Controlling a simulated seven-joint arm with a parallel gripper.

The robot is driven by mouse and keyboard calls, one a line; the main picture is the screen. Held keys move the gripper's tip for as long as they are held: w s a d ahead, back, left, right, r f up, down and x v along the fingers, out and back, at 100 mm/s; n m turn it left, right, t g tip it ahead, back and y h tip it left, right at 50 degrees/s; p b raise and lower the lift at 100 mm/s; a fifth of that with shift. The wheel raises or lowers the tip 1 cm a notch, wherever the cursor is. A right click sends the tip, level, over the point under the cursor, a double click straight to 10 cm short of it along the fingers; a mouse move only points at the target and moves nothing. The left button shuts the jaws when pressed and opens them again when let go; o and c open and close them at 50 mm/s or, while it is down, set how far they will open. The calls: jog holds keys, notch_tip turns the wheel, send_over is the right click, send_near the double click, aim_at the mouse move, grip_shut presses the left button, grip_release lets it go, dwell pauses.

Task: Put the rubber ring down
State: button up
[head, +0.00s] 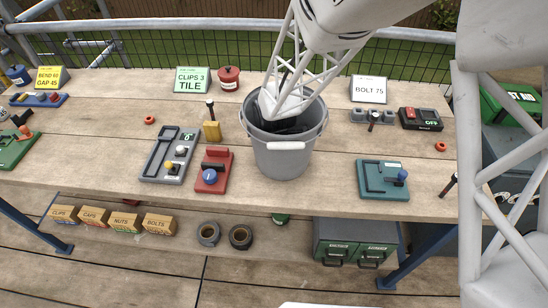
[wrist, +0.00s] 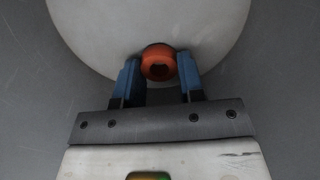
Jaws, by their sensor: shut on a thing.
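My gripper (wrist: 158,72) reaches down inside a grey bucket (head: 283,160) on the bench. Its two blue fingers are shut on an orange rubber ring (wrist: 158,52), one finger on each side. The bucket's pale round floor (wrist: 95,30) shows beyond the ring in the wrist view. I cannot tell whether the ring touches that floor. In the head view the bucket wall hides the fingertips and the held ring. Two other orange rings lie on the bench, one left of the bucket (head: 149,119) and one at the right (head: 440,146).
The bench (head: 330,190) holds a grey lever board (head: 170,155), a red board (head: 214,170) close left of the bucket, and a teal board (head: 383,180) at the right. The bucket wall surrounds my gripper.

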jog(key=shift+f, duration=0.15)
jog(key=o, duration=1)
jog(key=shift+c, duration=0.2)
notch_tip(320, 180, up, 12)
dwell(0.5)
